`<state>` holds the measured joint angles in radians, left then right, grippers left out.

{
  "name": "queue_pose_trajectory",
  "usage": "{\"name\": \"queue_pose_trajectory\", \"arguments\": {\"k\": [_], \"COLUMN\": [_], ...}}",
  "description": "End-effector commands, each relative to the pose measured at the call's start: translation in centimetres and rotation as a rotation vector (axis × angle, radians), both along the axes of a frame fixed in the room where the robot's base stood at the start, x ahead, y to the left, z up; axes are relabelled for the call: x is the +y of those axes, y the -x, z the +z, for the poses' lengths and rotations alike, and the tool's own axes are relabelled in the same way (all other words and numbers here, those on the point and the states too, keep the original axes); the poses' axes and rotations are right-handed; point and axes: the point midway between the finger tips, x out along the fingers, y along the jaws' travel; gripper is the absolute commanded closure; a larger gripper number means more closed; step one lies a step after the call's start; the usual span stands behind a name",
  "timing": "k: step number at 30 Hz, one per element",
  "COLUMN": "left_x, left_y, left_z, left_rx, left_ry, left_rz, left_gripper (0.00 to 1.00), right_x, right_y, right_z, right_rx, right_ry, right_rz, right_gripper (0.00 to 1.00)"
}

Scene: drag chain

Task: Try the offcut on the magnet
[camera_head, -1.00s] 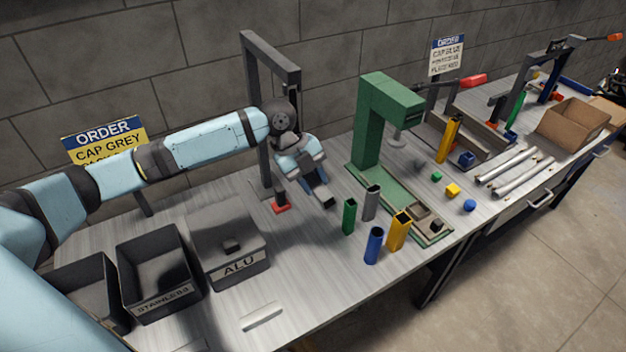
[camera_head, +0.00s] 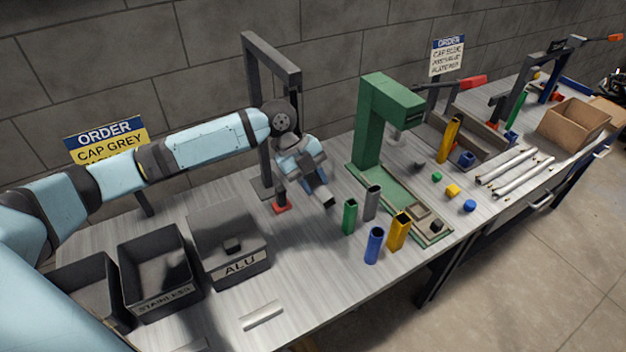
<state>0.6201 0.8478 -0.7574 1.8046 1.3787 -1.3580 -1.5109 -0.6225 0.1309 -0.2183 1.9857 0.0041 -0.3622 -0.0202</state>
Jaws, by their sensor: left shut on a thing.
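My left gripper (camera_head: 326,200) points down and to the right, low over the bench beside the grey gantry frame (camera_head: 270,60). It is shut on a small piece, taken as the offcut, mostly hidden by the fingers. The magnet, a dark piece with a red end (camera_head: 281,207), hangs beneath the gantry, just left of the gripper. I see a gap between the magnet and the fingertips. My right gripper is not in view.
A bin marked STAINLESS (camera_head: 163,303) and a lidded box marked ALU (camera_head: 240,269) stand at the left front. Upright green (camera_head: 350,217), grey, blue and yellow tubes stand right of the gripper, before the green press (camera_head: 368,130). A pale strip (camera_head: 262,315) lies near the front edge.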

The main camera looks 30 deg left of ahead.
Motion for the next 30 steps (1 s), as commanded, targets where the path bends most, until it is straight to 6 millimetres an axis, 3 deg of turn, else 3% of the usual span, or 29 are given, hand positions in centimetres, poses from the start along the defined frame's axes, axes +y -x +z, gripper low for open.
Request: {"name": "queue_pose_trajectory", "arguments": {"k": [30], "left_x": [0.96], "left_y": [-0.58], "left_z": [0.05], "left_rx": [-0.001], "left_ry": [0.001], "left_rz": [0.0], "left_gripper": [0.95], "right_x": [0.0], "right_y": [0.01], "right_z": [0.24], "right_rx": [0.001], "right_ry": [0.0], "right_rz": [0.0], "right_gripper": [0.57]}}
